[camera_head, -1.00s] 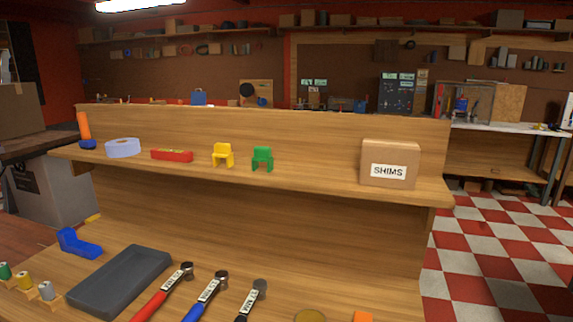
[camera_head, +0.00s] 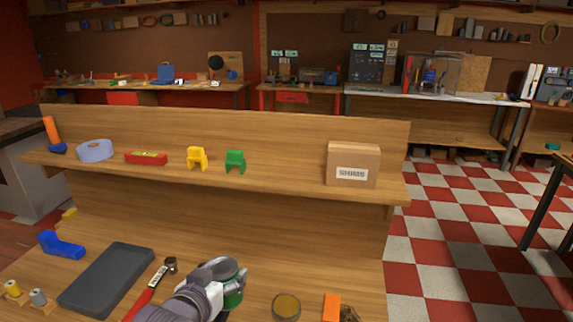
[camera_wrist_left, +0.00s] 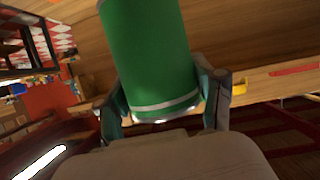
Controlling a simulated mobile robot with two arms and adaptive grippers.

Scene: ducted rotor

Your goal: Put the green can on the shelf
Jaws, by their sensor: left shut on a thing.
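My left gripper (camera_head: 232,284) is low in the head view, over the front of the bench. It is shut on the green can (camera_head: 233,299), which is mostly hidden behind the gripper there. In the left wrist view the green can (camera_wrist_left: 150,55) fills the upper middle, with a pale band near its end, between the two fingers of the gripper (camera_wrist_left: 165,100). The shelf (camera_head: 270,179) runs above the bench, beyond the gripper. My right gripper is not in view.
On the shelf are an orange-and-blue item (camera_head: 53,135), a tape roll (camera_head: 95,150), a red box (camera_head: 146,158), yellow (camera_head: 197,158) and green (camera_head: 235,161) small chairs, and a SHIMS box (camera_head: 353,164). Shelf room is free between green chair and box. A dark tray (camera_head: 106,280) lies below.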

